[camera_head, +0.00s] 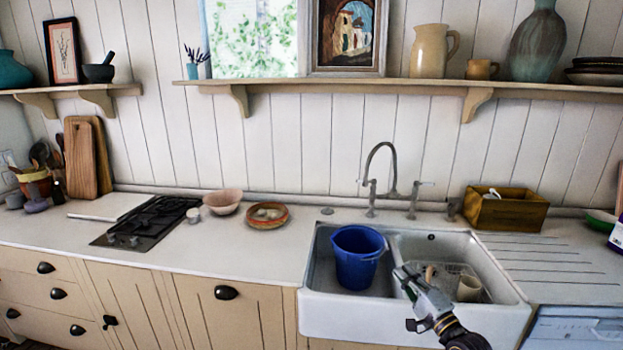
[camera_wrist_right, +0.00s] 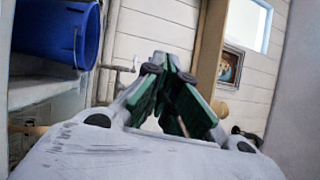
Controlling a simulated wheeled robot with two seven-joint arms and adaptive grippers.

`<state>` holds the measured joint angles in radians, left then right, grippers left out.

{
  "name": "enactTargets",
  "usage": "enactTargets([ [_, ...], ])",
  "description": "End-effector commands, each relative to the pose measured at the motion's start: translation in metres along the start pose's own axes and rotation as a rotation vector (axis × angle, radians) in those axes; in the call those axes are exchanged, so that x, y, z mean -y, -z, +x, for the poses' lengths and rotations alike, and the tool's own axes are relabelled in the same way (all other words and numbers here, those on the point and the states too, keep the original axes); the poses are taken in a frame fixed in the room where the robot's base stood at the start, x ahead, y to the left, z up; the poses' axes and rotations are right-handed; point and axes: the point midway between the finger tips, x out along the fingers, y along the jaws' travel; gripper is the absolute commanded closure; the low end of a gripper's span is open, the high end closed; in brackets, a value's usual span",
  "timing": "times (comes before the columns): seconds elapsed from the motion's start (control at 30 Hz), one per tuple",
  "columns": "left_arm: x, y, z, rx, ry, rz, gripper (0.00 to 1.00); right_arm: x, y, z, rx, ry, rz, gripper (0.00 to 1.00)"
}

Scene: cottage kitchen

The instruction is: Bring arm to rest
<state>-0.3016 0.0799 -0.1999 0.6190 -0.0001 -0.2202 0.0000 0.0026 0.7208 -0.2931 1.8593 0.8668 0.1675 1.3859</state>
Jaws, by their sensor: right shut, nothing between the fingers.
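My right gripper (camera_head: 406,280) comes in from the bottom right of the head view and stands in front of the double sink (camera_head: 347,318), over its middle divider and right basin. Its fingers are closed together and hold nothing. The right wrist view shows the gripper (camera_wrist_right: 165,62) with its fingertips meeting. A blue bucket (camera_head: 357,258) stands in the left basin, to the left of the gripper and apart from it. The bucket also shows in the right wrist view (camera_wrist_right: 52,32) at the upper left. My left gripper is not in view.
A rack and a beige cup (camera_head: 469,288) are in the right basin. The tap (camera_head: 392,180) rises behind the sink. A wooden box (camera_head: 507,210) stands on the right counter. A bowl (camera_head: 222,201), a plate (camera_head: 267,216) and a hob (camera_head: 147,222) are on the left. The counter front there is clear.

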Motion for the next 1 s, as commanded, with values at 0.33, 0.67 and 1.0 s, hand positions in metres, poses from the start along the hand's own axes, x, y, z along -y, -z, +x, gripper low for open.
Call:
enactTargets([
  [0.33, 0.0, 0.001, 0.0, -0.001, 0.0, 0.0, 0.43, -0.016, 0.006, -0.003, -0.015, -0.027, -0.033, 1.0],
  [0.67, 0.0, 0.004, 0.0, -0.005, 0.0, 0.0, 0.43, -0.057, 0.019, -0.012, -0.045, -0.095, -0.113, 1.0],
  [1.0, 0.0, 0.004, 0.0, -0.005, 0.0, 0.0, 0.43, -0.145, 0.041, -0.043, -0.085, -0.256, -0.28, 1.0],
])
